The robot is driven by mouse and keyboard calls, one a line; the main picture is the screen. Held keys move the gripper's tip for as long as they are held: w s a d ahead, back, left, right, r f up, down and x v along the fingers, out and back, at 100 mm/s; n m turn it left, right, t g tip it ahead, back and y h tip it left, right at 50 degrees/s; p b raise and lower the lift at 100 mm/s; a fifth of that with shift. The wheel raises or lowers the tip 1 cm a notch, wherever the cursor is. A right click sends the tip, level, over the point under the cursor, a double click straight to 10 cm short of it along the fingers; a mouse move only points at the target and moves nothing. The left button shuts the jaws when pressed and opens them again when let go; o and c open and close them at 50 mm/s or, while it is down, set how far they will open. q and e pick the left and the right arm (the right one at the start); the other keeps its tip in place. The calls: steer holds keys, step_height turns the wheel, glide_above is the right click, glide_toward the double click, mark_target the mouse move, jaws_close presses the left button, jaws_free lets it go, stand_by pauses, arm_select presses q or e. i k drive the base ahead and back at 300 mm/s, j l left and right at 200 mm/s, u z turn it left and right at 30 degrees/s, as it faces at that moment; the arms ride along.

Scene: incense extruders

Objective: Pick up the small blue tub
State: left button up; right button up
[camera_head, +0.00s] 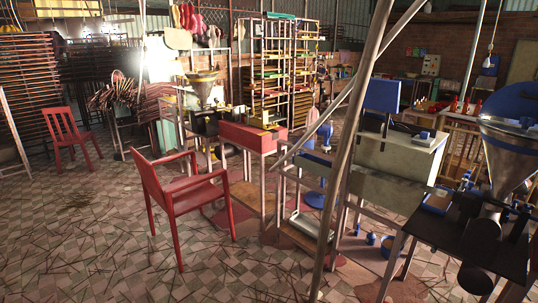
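I cannot tell for certain which thing is the small blue tub. A small blue, shallow, box-like item (438,200) sits on the dark machine table at the right. A smaller blue item (424,135) lies on the pale shelf behind it. Several small blue pieces (388,246) are low down under the machine frame, partly hidden by its legs. Neither of my grippers is in view.
A slanted metal pole (345,150) crosses the view in front of the machines. A metal hopper (508,150) stands at the right. A red armchair (190,190) and a red box-topped stand (252,137) are left of centre. The tiled floor at the lower left is open, with scattered sticks.

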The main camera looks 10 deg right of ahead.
mark_target(387, 241)
steer(key=i+l+z, duration=0.1)
steer(key=i+z, duration=0.6)
steer(key=i+j+z, duration=0.1)
steer(key=i+z, duration=0.75)
steer(key=i+j+z, duration=0.2)
steer(key=i+z, duration=0.25)
steer(key=i+j+z, duration=0.35)
steer(key=z, duration=0.15)
steer(key=i+j+z, duration=0.45)
steer(key=k+j, duration=0.05)
steer(key=k, duration=0.05)
